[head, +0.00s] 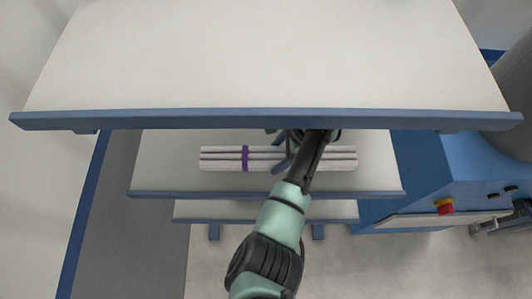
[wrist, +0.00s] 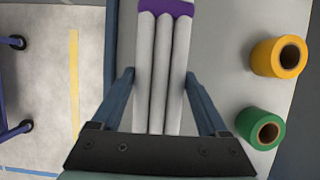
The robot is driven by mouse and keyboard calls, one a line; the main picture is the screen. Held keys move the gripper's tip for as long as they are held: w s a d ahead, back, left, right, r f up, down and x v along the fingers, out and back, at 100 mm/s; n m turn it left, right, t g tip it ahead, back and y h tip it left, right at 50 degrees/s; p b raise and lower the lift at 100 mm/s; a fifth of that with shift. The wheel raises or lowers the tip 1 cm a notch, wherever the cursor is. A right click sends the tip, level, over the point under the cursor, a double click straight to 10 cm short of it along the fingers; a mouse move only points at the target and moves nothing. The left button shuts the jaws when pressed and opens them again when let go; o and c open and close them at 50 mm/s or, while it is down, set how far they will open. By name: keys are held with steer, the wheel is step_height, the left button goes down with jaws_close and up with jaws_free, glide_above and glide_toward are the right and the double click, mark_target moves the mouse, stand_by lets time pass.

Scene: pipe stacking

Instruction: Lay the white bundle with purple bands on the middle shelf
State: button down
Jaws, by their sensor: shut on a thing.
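The white bundle (head: 222,160) is several white pipes side by side with a purple band (head: 245,158) near its left end. In the head view it lies level over the middle shelf (head: 165,182), under the front edge of the top shelf. My gripper (head: 284,152) is shut on the bundle near its middle, partly hidden by my arm and the top shelf. In the wrist view the bundle (wrist: 161,70) runs between the two fingers of my gripper (wrist: 160,92), the purple band at the top. I cannot tell whether the bundle touches the shelf.
The wide top shelf (head: 270,60) overhangs the middle one. A lower shelf (head: 230,211) shows beneath. A blue machine (head: 430,185) stands on the right. The wrist view shows a yellow roll (wrist: 264,58) and a green roll (wrist: 248,126) right of the bundle, apart from it.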

mark_target(267, 155)
steer(key=a, duration=0.2)
steer(key=shift+a+p, duration=0.3)
steer(key=shift+a, duration=0.05)
steer(key=shift+a+f, duration=0.2)
steer(key=shift+f, duration=0.05)
steer(key=shift+w+f, duration=0.1)
steer(key=shift+f, duration=1.4)
jaws_free()
steer(key=shift+f, duration=0.1)
steer(key=v, duration=0.7)
steer(key=shift+d+r, duration=0.15)
steer(key=shift+r, duration=0.2)
